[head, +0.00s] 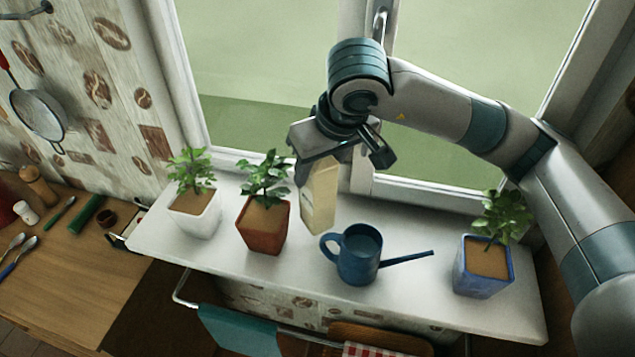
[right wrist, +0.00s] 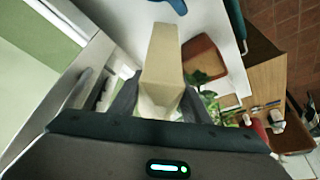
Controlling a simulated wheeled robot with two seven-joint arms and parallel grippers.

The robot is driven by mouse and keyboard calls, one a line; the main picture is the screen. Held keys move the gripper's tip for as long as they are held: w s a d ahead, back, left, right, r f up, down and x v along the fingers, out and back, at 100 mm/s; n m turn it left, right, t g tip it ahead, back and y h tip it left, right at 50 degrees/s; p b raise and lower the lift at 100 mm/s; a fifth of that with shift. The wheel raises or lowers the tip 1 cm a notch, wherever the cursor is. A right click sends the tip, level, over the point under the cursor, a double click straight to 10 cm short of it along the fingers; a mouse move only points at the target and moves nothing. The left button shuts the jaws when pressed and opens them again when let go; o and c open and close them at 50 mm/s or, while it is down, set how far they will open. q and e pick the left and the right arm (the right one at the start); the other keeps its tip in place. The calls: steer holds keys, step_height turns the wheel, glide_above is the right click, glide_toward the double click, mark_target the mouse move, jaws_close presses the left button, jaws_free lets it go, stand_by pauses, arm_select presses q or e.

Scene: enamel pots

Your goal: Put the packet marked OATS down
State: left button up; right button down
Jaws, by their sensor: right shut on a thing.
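A tall cream packet (head: 319,198) is in my right gripper (head: 322,165), over the white windowsill (head: 210,257), between the red-brown plant pot and the blue watering can. It hangs nearly upright, slightly tilted. I cannot read its marking, and I cannot tell if its base touches the sill. The right wrist view shows the packet (right wrist: 162,60) between the two fingers of the right gripper (right wrist: 160,100), which are shut on it. My left gripper is not in view.
On the sill stand a white pot (head: 195,214), a red-brown pot (head: 263,226) and a blue pot (head: 483,267), all with plants. A blue watering can (head: 358,255) stands close right of the packet, its spout pointing right. Sill space is free left of the blue pot. A wooden counter (head: 60,275) lies left.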

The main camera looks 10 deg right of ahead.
steer(key=shift+f+p, duration=0.7)
steer(key=shift+f, duration=1.3)
steer(key=shift+f, duration=0.2)
steer(key=c, duration=1)
jaws_free()
steer(key=shift+r, duration=0.1)
